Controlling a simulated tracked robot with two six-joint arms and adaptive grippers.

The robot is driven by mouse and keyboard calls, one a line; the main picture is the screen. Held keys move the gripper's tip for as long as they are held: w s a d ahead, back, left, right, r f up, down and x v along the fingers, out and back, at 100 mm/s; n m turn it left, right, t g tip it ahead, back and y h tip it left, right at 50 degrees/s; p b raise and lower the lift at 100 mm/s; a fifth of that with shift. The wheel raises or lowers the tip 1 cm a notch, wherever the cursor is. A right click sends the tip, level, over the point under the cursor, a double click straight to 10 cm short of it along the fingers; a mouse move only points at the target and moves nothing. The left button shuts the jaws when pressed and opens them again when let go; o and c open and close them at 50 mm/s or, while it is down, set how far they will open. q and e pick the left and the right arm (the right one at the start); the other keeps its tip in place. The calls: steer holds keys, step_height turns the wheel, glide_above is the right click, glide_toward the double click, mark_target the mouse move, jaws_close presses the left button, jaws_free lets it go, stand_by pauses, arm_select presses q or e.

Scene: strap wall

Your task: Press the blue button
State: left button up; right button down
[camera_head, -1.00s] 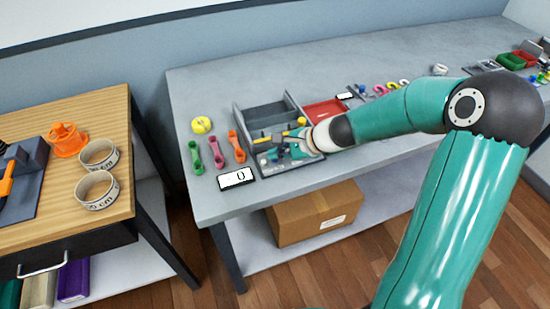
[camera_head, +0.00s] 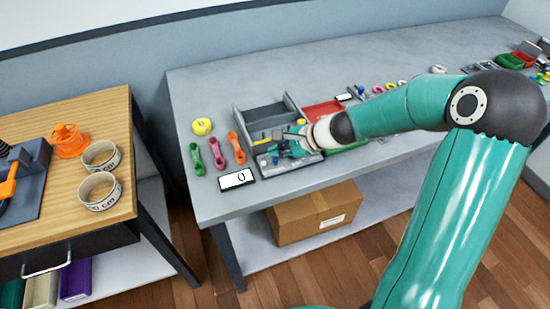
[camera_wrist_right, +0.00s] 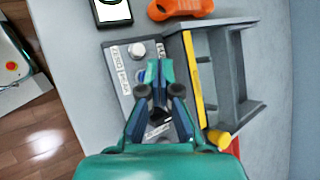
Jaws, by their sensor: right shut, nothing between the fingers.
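My right gripper (camera_head: 278,152) is shut and empty, low over the grey panel (camera_head: 300,164) in front of the divided tray. In the right wrist view the closed fingertips (camera_wrist_right: 160,70) are over the panel (camera_wrist_right: 113,60), beside a round white knob (camera_wrist_right: 138,49) and a label that seems to read ZERO. A small display (camera_head: 237,179) showing 0 lies left of the panel. My left gripper is not in view.
The grey divided tray (camera_head: 238,118) stands behind the panel. A red tray (camera_head: 322,110) is at the right. A cardboard box (camera_head: 315,213) sits on the shelf below.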

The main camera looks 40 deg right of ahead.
mark_target(277, 161)
steer(key=shift+r+p, duration=2.25)
steer(key=shift+r, duration=0.3)
steer(key=shift+f, duration=0.1)
